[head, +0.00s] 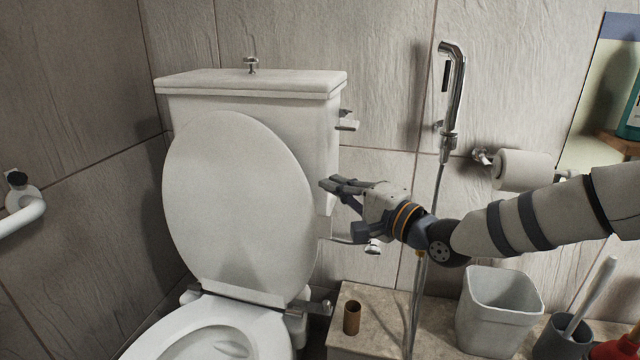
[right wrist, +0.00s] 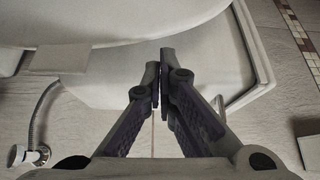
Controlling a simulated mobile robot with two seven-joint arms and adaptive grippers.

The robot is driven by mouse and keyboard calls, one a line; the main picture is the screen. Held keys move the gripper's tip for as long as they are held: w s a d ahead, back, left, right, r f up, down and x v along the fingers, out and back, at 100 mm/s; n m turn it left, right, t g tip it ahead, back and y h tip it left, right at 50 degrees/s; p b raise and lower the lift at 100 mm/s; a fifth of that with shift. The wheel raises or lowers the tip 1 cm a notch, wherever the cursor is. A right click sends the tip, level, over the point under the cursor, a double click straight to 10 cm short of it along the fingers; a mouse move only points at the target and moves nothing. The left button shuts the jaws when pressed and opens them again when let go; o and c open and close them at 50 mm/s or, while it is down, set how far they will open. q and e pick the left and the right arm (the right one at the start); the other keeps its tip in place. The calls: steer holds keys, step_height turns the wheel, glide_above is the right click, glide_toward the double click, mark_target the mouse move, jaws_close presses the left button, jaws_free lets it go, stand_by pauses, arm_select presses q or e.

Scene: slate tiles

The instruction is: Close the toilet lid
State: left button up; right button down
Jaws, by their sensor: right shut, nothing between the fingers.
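The white toilet lid (head: 237,200) stands upright, leaning back against the cistern (head: 250,90). The toilet seat and bowl (head: 215,330) are below it, with the bowl uncovered. My right gripper (head: 325,184) is shut and empty beside the lid's right edge, near the cistern's right side. I cannot tell from the head view whether its tips touch the lid. In the right wrist view the shut fingers (right wrist: 162,62) point toward white toilet surfaces, with the lid's pale broad face (right wrist: 110,22) likely across the top. My left gripper is not in view.
A toilet roll (head: 523,170) and a spray handle (head: 452,95) hang on the wall at right. A ledge holds a cardboard tube (head: 352,317), a white bin (head: 497,310) and a toilet brush (head: 590,297). A white grab rail (head: 22,215) is at left. Space before the lid is clear.

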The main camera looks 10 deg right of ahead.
steer(key=x, duration=0.4)
steer(key=shift+w+b, duration=0.1)
steer(key=shift+b, duration=0.25)
steer(key=shift+a, duration=0.1)
